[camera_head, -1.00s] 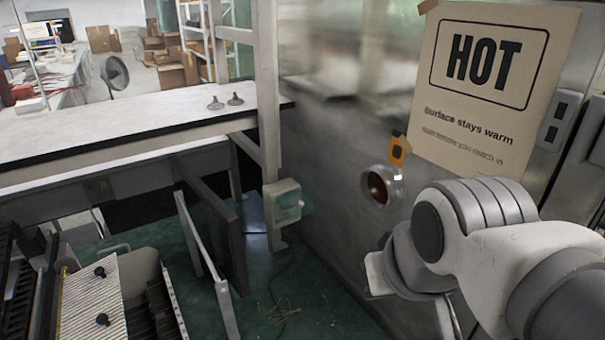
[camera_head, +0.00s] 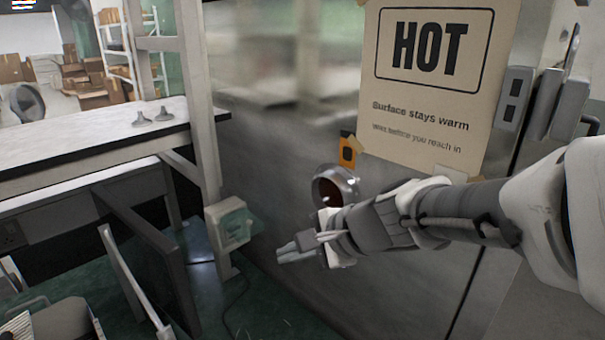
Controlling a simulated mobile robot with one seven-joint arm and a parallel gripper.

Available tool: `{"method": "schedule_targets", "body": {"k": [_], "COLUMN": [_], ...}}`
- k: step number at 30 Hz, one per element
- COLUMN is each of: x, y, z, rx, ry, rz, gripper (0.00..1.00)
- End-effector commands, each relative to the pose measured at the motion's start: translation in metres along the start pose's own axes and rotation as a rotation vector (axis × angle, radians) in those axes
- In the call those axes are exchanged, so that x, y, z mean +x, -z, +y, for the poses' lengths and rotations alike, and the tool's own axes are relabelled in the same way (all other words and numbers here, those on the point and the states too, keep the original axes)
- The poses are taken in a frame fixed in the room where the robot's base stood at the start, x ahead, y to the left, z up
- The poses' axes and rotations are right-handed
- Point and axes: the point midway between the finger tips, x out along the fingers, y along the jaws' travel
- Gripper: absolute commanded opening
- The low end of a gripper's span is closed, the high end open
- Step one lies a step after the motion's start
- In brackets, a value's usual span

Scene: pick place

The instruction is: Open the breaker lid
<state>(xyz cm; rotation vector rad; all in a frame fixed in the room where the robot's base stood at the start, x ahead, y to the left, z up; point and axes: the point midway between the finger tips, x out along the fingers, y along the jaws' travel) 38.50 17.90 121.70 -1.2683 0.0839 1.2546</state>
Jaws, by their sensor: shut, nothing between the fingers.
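A small beige breaker box (camera_head: 216,238) is fixed to the grey upright post, left of centre. Its greenish see-through lid (camera_head: 234,223) is on the face towards the right; I cannot tell how far it stands from the box. My gripper (camera_head: 281,251) is to the right of the box and slightly lower in the picture, its fingers pointing left towards it. The fingers are shut and empty. A visible gap lies between the fingertips and the box.
A large metal cabinet (camera_head: 290,130) with a round port (camera_head: 336,186) and a HOT sign (camera_head: 425,70) stands behind my arm. A workbench (camera_head: 90,135) is at left. Dark panels (camera_head: 150,250) stand below it. A cable lies on the green floor.

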Motion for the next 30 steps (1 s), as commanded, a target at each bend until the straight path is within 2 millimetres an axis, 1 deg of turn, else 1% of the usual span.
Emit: {"method": "schedule_targets", "body": {"k": [1, 5, 6, 9, 12, 15, 19, 25, 30], "x": [0.021, 0.061, 0.073, 0.102, 0.125, 0.142, 0.154, 0.169, 0.197], "y": [0.008, 0.026, 0.033, 0.052, 0.071, 0.086, 0.097, 0.101, 0.102], "z": [-0.002, -0.019, -0.023, -0.03, -0.032, -0.033, -0.032, -0.035, -0.043], "rx": [0.114, 0.429, 0.528, 0.761, 0.961, 1.109, 1.219, 1.254, 1.252], "ry": [0.024, 0.103, 0.125, 0.173, 0.212, 0.241, 0.264, 0.27, 0.268], "rz": [-0.022, -0.071, -0.084, -0.106, -0.118, -0.126, -0.127, -0.13, -0.129], "gripper": [0.0, 0.0, 0.0, 0.0, 0.0, 0.0, 0.0, 0.0, 0.0]}}
